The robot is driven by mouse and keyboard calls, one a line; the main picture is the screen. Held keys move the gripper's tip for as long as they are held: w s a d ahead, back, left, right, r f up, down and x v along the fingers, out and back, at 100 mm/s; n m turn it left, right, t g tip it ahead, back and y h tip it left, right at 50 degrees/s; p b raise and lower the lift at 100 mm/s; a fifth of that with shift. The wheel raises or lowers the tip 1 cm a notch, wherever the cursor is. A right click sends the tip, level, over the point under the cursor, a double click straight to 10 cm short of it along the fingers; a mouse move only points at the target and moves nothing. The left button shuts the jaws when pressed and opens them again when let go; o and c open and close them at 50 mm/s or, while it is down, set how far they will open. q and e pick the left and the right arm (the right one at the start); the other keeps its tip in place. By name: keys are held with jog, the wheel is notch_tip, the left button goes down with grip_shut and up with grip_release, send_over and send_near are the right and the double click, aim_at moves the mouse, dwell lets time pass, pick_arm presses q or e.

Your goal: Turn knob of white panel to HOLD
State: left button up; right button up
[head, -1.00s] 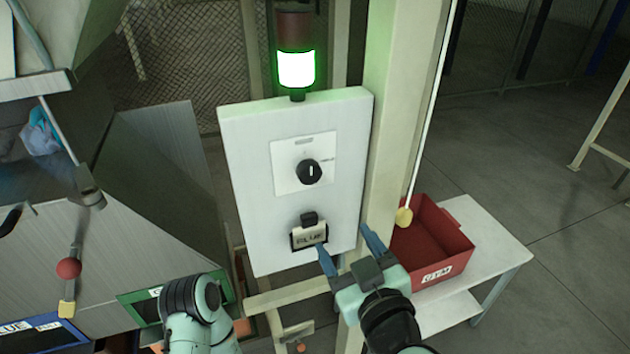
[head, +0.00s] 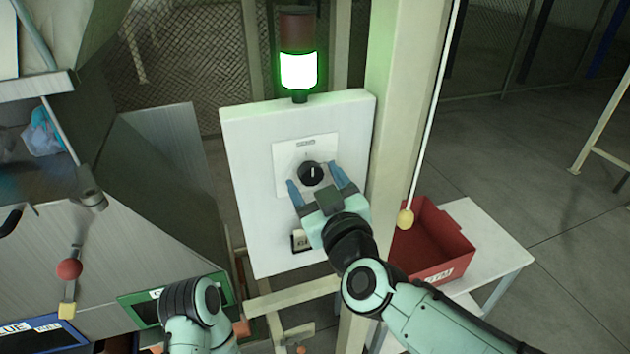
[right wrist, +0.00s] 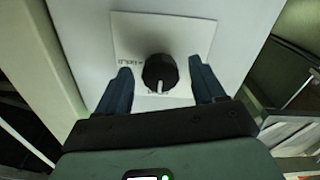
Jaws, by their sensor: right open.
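The white panel (head: 245,205) stands upright on a post in the middle of the head view. Its black round knob (head: 311,173) sits on a square plate, with its white mark pointing straight up, toward neither side. My right gripper (head: 317,183) is open in front of the panel, its blue fingers on either side of the knob's lower part. My left gripper is not visible; only part of that arm shows.
A green-lit signal lamp (head: 298,70) tops the panel. A card holder (head: 299,240) below the knob is partly hidden by my right gripper. A red bin (head: 440,240) sits on a white table (head: 490,235) at right. A pull cord with a yellow end (head: 405,218) hangs beside the post.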

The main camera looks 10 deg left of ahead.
jog(key=shift+w+a, duration=0.1)
jog(key=shift+w, duration=0.15)
jog(key=c, duration=1.1)
jog(key=shift+o, duration=0.2)
